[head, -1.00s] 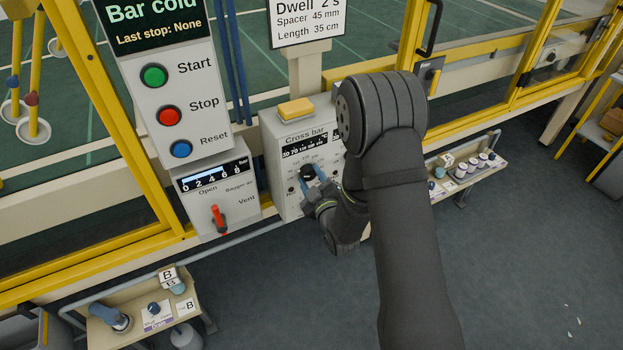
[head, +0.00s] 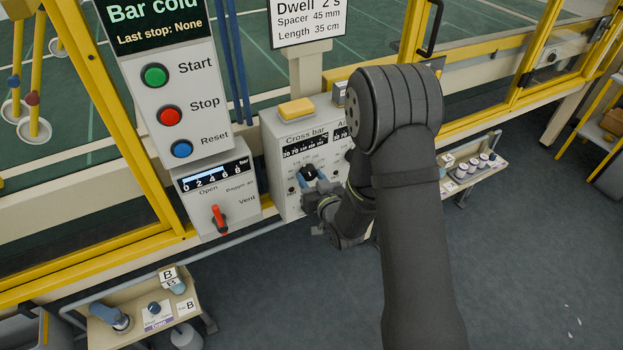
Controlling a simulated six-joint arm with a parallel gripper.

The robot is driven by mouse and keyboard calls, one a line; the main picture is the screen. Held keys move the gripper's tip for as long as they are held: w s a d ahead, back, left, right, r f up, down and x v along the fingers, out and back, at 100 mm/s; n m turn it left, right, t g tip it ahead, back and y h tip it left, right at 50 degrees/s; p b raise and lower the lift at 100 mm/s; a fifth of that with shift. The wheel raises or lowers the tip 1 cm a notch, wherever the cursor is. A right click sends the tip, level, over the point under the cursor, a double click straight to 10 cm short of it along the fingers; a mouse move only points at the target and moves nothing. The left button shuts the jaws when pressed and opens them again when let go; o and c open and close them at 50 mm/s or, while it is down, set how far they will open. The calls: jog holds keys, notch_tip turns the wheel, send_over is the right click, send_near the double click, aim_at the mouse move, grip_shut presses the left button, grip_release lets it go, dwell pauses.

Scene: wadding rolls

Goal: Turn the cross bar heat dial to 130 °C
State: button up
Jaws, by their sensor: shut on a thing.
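The cross bar heat dial (head: 309,173) is a black knob on the front of the pale control box (head: 287,203), under the "Cross bar" label and a small dark display strip (head: 305,146). My gripper (head: 311,178) is at the dial, with its blue fingertips on either side of the knob, shut on it. Part of the dial's scale shows around it, but the numbers and the pointer are too small to read. My arm hides the right part of the box, where a second label begins with "A".
A yellow block (head: 296,108) sits on top of the box. To the left are the Start, Stop and Reset panel (head: 185,95) and a red-handled valve (head: 218,218). Small shelves stand at lower left (head: 140,300) and right (head: 470,170).

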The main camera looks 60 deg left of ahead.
jog(key=shift+m, duration=1.5)
jog(key=shift+g, duration=0.3)
jog(key=o, duration=1)
jog(key=d, duration=0.5)
jog(key=d+r, duration=0.1)
jog(key=d, duration=0.5)
jog(key=d+r, duration=0.1)
jog(key=d, duration=0.5)
jog(key=shift+s+d, duration=0.15)
jog(key=shift+s, duration=0.25)
jog(key=a, duration=0.5)
jog(key=a+f, duration=0.1)
jog(key=a, duration=0.5)
jog(key=a+f, duration=0.1)
jog(key=a, duration=0.5)
jog(key=shift+w+a, duration=0.2)
jog(key=shift+w, duration=0.2)
